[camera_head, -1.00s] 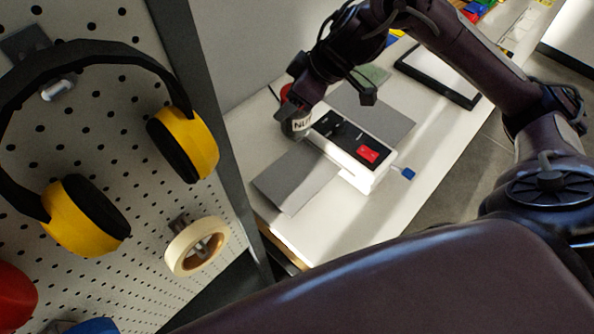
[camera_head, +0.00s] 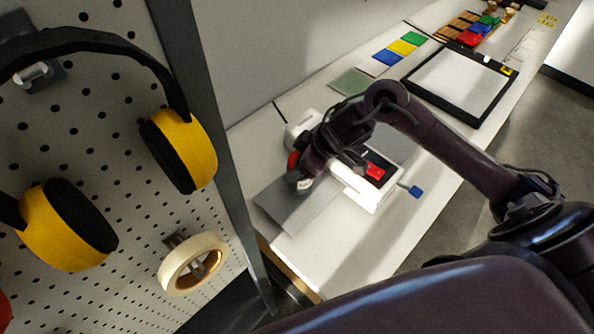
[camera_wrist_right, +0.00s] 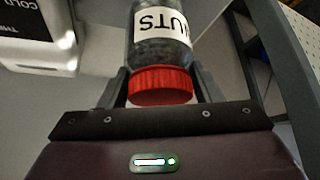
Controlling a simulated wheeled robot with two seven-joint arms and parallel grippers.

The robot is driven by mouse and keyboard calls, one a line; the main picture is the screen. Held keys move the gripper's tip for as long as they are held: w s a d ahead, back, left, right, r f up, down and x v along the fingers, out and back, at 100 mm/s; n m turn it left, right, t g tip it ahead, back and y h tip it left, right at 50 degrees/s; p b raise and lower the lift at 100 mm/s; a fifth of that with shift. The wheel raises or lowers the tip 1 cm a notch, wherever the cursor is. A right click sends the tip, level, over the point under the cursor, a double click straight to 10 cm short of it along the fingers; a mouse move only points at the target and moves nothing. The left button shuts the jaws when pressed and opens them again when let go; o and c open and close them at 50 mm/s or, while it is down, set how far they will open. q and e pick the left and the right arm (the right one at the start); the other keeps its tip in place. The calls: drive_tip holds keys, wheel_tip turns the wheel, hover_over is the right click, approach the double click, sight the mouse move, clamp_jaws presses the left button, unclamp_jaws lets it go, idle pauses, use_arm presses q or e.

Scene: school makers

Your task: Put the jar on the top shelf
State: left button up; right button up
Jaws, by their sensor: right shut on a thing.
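The jar (camera_head: 304,184) shows only in part in the head view, beyond my right forearm and above a grey sheet. In the right wrist view the jar (camera_wrist_right: 160,58) is clear with dark contents, a white label reading "UTS" and a red lid (camera_wrist_right: 160,85). The lid faces my palm. My right gripper (camera_wrist_right: 160,80) is shut on the jar, with one finger on each side. In the head view this gripper (camera_head: 303,172) is partly hidden by its own wrist. My left gripper is out of view. No shelf can be clearly made out.
A white device (camera_head: 352,192) with a red switch stands on the white bench (camera_head: 335,255), close to my right wrist. A pegboard (camera_head: 120,200) with yellow ear muffs (camera_head: 188,150) and a tape roll (camera_head: 170,272) is at left, edged by a grey post (camera_head: 205,100).

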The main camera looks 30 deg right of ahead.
drive_tip(key=shift+f, duration=1.55)
drive_tip(key=shift+f, duration=0.1)
drive_tip(key=o, duration=1.2)
drive_tip(key=shift+s, duration=0.1)
drive_tip(key=shift+o, duration=0.2)
